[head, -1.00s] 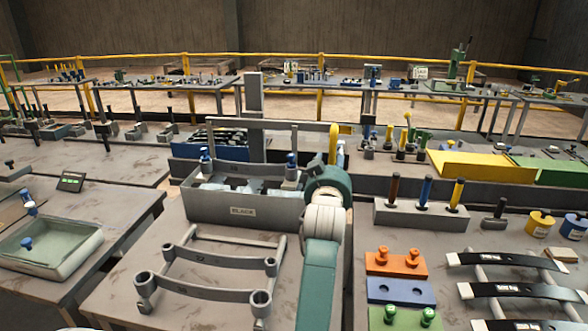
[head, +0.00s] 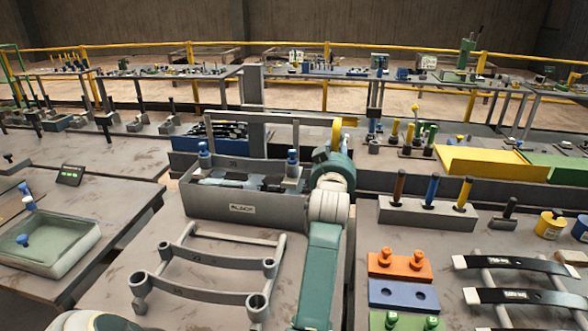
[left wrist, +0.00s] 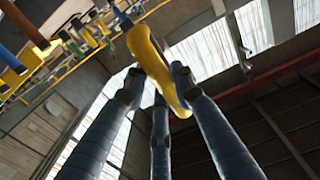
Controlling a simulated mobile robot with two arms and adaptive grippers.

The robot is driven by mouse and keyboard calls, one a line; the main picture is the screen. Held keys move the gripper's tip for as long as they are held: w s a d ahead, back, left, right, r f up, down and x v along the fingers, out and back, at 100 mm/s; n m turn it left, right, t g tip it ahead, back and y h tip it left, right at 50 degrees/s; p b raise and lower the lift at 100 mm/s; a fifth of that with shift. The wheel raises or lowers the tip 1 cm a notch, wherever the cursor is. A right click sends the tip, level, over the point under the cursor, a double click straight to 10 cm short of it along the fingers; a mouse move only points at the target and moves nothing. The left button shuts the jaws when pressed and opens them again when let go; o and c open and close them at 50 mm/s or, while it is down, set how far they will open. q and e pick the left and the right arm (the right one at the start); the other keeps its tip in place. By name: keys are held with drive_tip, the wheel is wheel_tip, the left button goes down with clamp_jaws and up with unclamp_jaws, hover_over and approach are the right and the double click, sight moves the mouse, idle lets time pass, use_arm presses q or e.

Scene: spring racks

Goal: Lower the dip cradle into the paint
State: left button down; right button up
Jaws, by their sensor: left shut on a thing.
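A grey tank (head: 280,211) labelled BLACK stands on the middle bench. The dip cradle's grey bars (head: 265,116) run over it, and its blue-topped uprights (head: 292,158) stand at the tank's ends. Dark, pale-edged pieces (head: 225,180) lie low inside the tank; I cannot tell how deep they sit or make out the paint surface. My left gripper (head: 335,150) is at the tank's right end, shut on a yellow handle (head: 337,131). In the left wrist view, its dark fingers (left wrist: 160,95) close around the yellow handle (left wrist: 150,60). The right gripper is not in view.
An empty grey rack (head: 200,293) lies in front of the tank. To the right are a block with colored handles (head: 425,215), colored plates (head: 402,293) and black springs (head: 520,263). A shallow basin (head: 60,262) is on the left bench.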

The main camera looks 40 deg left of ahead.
use_arm(q)
drive_tip(key=shift+s+a+r, duration=0.1)
drive_tip(key=shift+s+a, duration=0.05)
drive_tip(key=shift+a, duration=0.15)
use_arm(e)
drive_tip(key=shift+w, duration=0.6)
use_arm(q)
drive_tip(key=shift+f+b, duration=1.5)
drive_tip(key=shift+f, duration=1.2)
wheel_tip(320, 180, down, 8)
drive_tip(key=b, duration=0.5)
drive_tip(key=shift+f, duration=0.25)
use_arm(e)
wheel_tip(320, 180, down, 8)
use_arm(q)
drive_tip(key=shift+f, duration=0.15)
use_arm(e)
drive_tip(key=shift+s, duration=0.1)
use_arm(q)
drive_tip(key=c, duration=1.8)
unclamp_jaws()
drive_tip(key=o, duration=0.7)
drive_tip(key=shift+s+a, duration=0.15)
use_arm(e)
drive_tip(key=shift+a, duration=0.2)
use_arm(q)
drive_tip(key=shift+r, duration=0.4)
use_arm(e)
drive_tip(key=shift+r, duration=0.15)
